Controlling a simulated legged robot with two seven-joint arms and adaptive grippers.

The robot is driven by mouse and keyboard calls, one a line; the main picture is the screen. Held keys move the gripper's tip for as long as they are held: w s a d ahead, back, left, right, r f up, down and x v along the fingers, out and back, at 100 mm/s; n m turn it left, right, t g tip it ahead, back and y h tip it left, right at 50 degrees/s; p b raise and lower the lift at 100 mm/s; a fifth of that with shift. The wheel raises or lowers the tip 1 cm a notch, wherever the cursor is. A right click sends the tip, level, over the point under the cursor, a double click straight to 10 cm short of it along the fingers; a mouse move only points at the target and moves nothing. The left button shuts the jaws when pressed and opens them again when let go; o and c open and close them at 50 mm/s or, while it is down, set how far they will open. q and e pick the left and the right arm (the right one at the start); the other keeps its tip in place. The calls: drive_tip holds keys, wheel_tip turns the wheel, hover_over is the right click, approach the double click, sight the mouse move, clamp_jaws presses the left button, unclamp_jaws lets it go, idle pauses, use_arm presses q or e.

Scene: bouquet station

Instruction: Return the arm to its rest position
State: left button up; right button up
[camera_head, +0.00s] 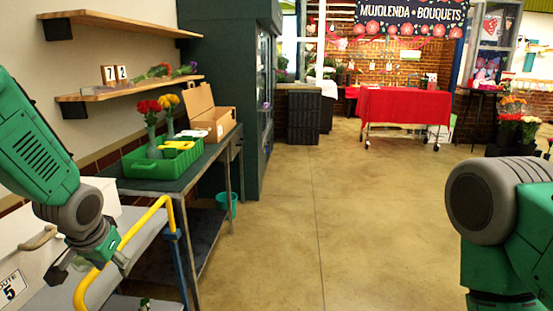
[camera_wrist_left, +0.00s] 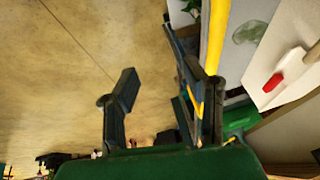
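My left arm (camera_head: 40,150) comes in from the left and hangs down. Its gripper (camera_head: 90,266) is low over the grey cart, close to the yellow cart handle (camera_head: 137,228). In the left wrist view the two fingers of my left gripper (camera_wrist_left: 163,92) stand apart with nothing between them. The yellow handle (camera_wrist_left: 217,35) shows there beside the right-hand finger; I cannot tell whether they touch. My right arm (camera_head: 500,210) shows at the right edge, bent, with its gripper out of view.
A green tray (camera_head: 150,168) with flowers in vases and an open cardboard box (camera_head: 213,122) are on the dark table at left. Two wooden shelves (camera_head: 120,25) are on the wall. A red-covered table (camera_head: 405,106) stands far back. The middle floor is clear.

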use_arm(q)
drive_tip(key=s+d+f+g+h, duration=0.1)
drive_tip(key=s+d+f, duration=0.2)
drive_tip(key=s+f, duration=0.45)
drive_tip(key=s+d+f+g, duration=0.1)
drive_tip(key=s+d+f, duration=0.1)
drive_tip(key=s+f, duration=0.55)
drive_tip(key=s+d+f, duration=0.1)
drive_tip(key=s+f, duration=0.4)
drive_tip(key=s, duration=0.3)
drive_tip(key=s+f+g, duration=0.1)
drive_tip(key=s+f, duration=0.3)
drive_tip(key=s, duration=0.5)
drive_tip(key=shift+s+d+f+n+g, duration=0.15)
drive_tip(key=shift+d+f+n+g, duration=0.15)
drive_tip(key=shift+d+f+n, duration=0.1)
drive_tip(key=shift+r, duration=0.1)
